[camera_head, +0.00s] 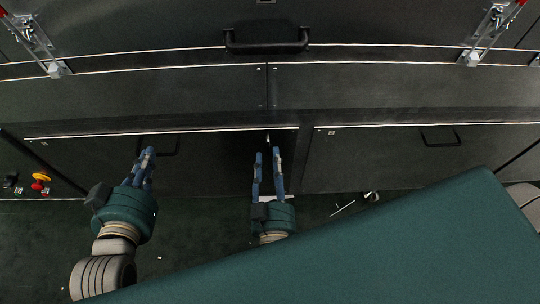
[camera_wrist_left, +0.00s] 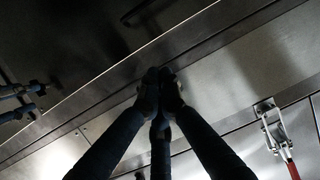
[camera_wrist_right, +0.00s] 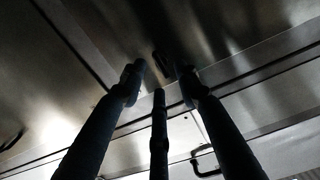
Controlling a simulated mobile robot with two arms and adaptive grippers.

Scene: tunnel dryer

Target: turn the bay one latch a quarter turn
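The latch (camera_head: 268,138) is a small pale piece at the top edge of the dark lower panel, near the seam between two panels. I take it to be the bay one latch; no label is readable. In the right wrist view a small dark piece (camera_wrist_right: 162,63), likely the same latch, shows beyond and between my fingertips. My right gripper (camera_head: 267,152) is open, its fingers pointing at the latch with a gap still visible. My left gripper (camera_head: 149,153) is in front of the left lower panel. Its fingertips meet in the left wrist view (camera_wrist_left: 160,80), with nothing seen between them.
A black handle (camera_head: 265,42) sits on the upper panel, another (camera_head: 440,138) on the right lower panel. Metal toggle clamps (camera_head: 38,42) (camera_head: 486,35) stand at both upper corners. A red-and-yellow button (camera_head: 40,180) is at far left. Small items (camera_head: 345,208) lie on the dark floor.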

